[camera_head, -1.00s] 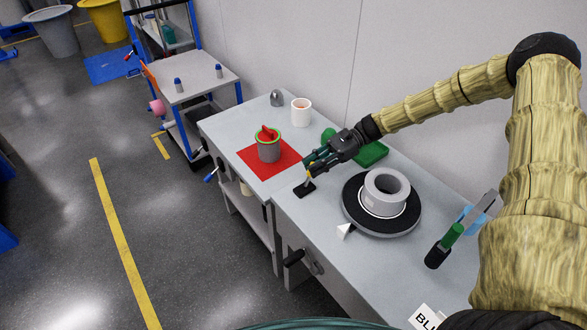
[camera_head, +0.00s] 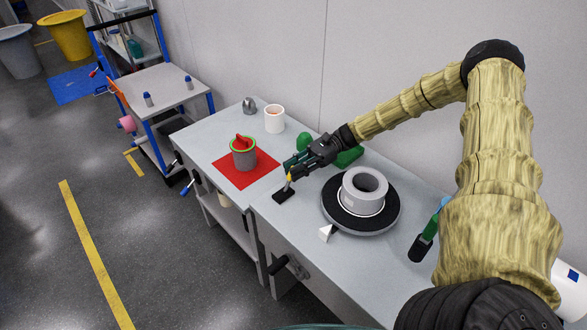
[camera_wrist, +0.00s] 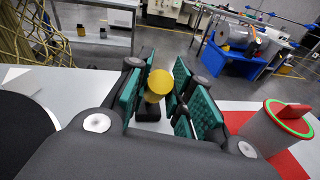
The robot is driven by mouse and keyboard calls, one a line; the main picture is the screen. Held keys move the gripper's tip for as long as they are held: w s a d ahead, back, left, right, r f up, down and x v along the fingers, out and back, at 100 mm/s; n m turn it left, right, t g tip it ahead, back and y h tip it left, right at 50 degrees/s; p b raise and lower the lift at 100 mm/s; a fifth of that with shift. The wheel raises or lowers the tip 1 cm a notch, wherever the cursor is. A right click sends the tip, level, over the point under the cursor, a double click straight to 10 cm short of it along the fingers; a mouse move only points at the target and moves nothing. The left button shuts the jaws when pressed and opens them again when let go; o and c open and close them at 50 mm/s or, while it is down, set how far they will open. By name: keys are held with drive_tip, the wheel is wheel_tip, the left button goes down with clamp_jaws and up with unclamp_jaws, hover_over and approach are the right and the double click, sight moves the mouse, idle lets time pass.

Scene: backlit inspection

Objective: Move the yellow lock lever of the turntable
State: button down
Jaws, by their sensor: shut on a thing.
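The yellow lock lever (camera_head: 290,178) stands on a small black base (camera_head: 283,197) on the bench, left of the turntable. Its yellow knob (camera_wrist: 159,84) shows between the green finger pads in the wrist view. My gripper (camera_head: 289,168) reaches down from the right and is shut on the lever's yellow end. The turntable (camera_head: 331,218) is a black disc with a grey rim and carries a grey ring (camera_head: 372,201). A white pointer (camera_head: 326,233) sits at its front edge. The fingers partly hide the lever.
A grey cup (camera_head: 243,160) with a green rim and a red piece stands on a red mat (camera_head: 229,179) at the left. A white mug (camera_head: 274,119) and a grey arched part (camera_head: 249,106) stand further back. Green things (camera_head: 348,157) lie behind my gripper. The front bench strip is clear.

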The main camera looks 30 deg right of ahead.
drive_tip(key=c, duration=1.3)
unclamp_jaws()
drive_tip(key=shift+d, duration=0.15)
drive_tip(key=shift+o, duration=0.2)
drive_tip(key=d+r, duration=0.1)
drive_tip(key=d, duration=1.1)
drive_tip(key=shift+w+r, duration=0.2)
drive_tip(key=shift+w, duration=0.05)
drive_tip(key=shift+a, duration=0.1)
